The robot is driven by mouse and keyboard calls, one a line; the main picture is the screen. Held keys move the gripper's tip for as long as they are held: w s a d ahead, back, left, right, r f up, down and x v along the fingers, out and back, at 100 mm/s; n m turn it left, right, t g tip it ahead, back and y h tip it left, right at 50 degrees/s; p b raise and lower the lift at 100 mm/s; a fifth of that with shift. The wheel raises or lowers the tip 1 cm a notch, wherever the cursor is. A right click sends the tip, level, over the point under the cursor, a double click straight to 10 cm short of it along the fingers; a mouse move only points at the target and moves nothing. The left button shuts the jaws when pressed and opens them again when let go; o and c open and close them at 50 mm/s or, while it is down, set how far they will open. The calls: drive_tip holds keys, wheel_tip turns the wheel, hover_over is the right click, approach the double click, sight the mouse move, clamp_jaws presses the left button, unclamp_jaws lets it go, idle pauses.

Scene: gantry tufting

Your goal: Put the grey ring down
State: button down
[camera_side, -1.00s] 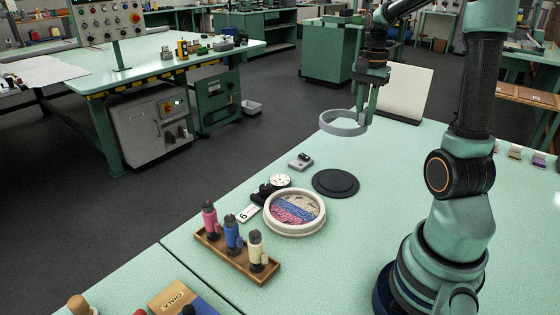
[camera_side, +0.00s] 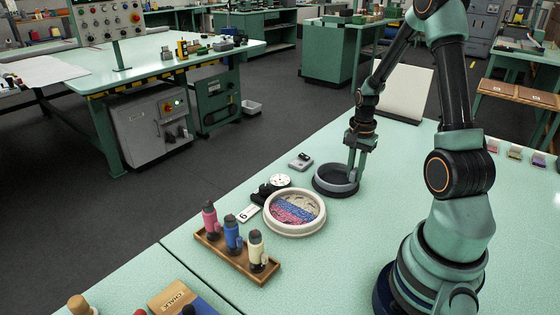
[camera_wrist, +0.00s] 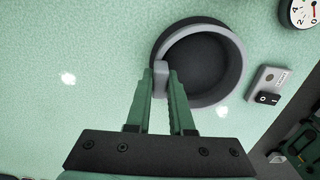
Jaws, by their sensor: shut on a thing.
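The grey ring (camera_side: 319,185) is low at the round black mat (camera_side: 337,177) on the green table, in the side view. In the wrist view the ring (camera_wrist: 236,48) surrounds the dark disc of the mat (camera_wrist: 200,66). My gripper (camera_side: 354,178) points down and is shut on the ring's near-right wall in the side view. In the wrist view my gripper (camera_wrist: 161,78) has its two fingers on either side of a small block on the ring's left wall. I cannot tell whether the ring touches the mat.
A cream hoop (camera_side: 294,231) with striped pink, blue and cream tufting lies left of the mat. A small grey switch box (camera_side: 301,161) and a white dial (camera_side: 280,181) are close by. A wooden rack (camera_side: 235,258) holds three coloured handled tools. A pale upright panel (camera_side: 405,92) stands behind.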

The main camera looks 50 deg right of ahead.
drive_tip(key=shift+f, duration=0.4)
drive_tip(key=c, duration=0.8)
unclamp_jaws()
drive_tip(key=shift+f, duration=0.1)
wheel_tip(320, 180, up, 12)
drive_tip(key=a+r+n+t, duration=0.2)
drive_tip(key=a+r+n, duration=0.1)
drive_tip(key=a+n, duration=0.3)
drive_tip(key=w+a+r+n+t, duration=0.1)
drive_tip(key=a+r+n, duration=0.2)
drive_tip(key=a+n, duration=0.3)
drive_tip(key=a+r+n+t, duration=0.2)
drive_tip(key=a+r+n, duration=0.2)
drive_tip(key=a, duration=0.9)
drive_tip(key=shift+w+a+n+t, duration=0.25)
drive_tip(key=shift+a+n+t, duration=0.05)
drive_tip(key=shift+n, duration=0.7)
